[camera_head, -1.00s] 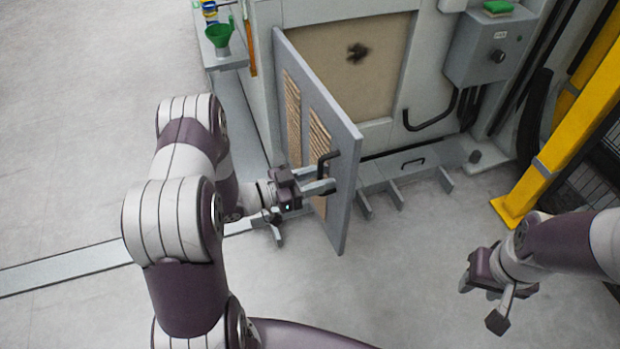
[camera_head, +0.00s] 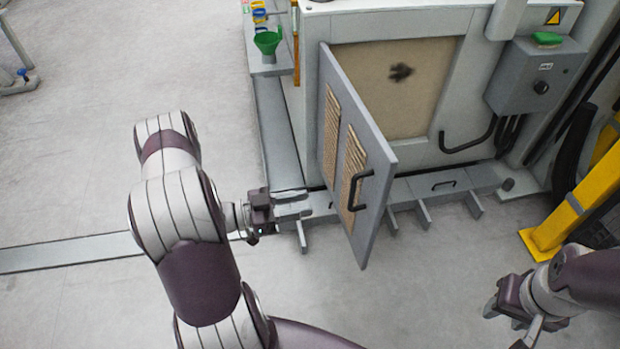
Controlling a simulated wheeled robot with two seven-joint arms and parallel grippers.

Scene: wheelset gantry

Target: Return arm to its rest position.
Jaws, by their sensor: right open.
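My left arm reaches in from the left, and its left gripper (camera_head: 303,204) is empty beside the open door, its two fingers apart. The grey panel door (camera_head: 338,88) stands swung open, with two tan slatted filter panels on its face. Its black handle (camera_head: 361,192) is to the right of my left gripper and apart from it. My right gripper (camera_head: 502,318) is open and empty at the lower right, above the floor, partly cut off by the frame's bottom edge.
The cabinet behind the door shows a tan panel (camera_head: 385,105) with a dark smudge. A grey control box (camera_head: 535,80) carries a green item. A green funnel (camera_head: 267,42) stands on a shelf. A yellow post (camera_head: 570,205) is at the right.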

